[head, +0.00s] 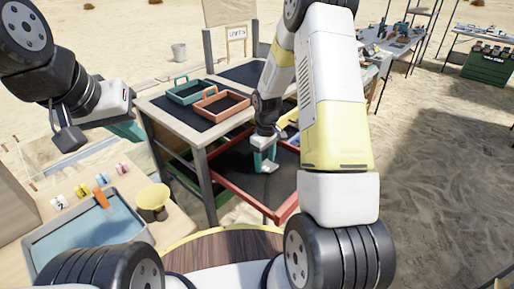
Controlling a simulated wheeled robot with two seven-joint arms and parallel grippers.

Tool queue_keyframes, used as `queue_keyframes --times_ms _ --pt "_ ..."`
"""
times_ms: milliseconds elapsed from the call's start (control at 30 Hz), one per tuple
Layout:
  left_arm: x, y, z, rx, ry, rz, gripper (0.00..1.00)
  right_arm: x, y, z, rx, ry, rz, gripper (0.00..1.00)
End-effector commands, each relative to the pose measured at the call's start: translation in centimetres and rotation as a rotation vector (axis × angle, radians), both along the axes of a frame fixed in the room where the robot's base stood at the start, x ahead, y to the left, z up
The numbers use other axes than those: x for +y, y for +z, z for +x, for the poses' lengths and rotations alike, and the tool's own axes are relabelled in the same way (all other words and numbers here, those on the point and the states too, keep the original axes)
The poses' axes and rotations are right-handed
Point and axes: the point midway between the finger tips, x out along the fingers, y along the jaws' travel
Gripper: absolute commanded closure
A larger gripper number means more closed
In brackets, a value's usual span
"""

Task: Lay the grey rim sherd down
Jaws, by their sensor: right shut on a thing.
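My right gripper (265,160) has teal fingers and points down over the dark floor of a red-rimmed tray (231,188). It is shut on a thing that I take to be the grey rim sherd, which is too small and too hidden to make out. I cannot tell whether the sherd touches the tray floor.
A teal tray (185,97) and an orange tray (222,112) stand on the table behind. A blue-floored tray (90,222), several small coloured tags and a yellow round-topped object (153,196) are at the near left. Table legs stand beside the red-rimmed tray.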

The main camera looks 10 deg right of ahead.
Motion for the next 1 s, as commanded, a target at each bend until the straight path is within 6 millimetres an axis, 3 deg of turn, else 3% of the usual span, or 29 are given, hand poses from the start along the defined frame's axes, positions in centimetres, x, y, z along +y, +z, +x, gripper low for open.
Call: queue_keyframes --times_ms 367,400,500,833,1000 --pt "0.0 0.0 0.0 0.0 0.0 0.0 1.0 0.0 -0.8 0.0 -0.001 0.0 0.0 0.89" --pt "0.0 0.0 0.0 0.0 0.0 0.0 1.0 0.0 -0.8 0.0 -0.001 0.0 0.0 0.41" --pt "0.0 0.0 0.0 0.0 0.0 0.0 1.0 0.0 -0.8 0.0 -0.001 0.0 0.0 0.21" --pt "0.0 0.0 0.0 0.0 0.0 0.0 1.0 0.0 -0.7 0.1 -0.003 0.0 0.0 0.21" --pt "0.0 0.0 0.0 0.0 0.0 0.0 1.0 0.0 1.1 0.1 -0.005 0.0 0.0 0.21"
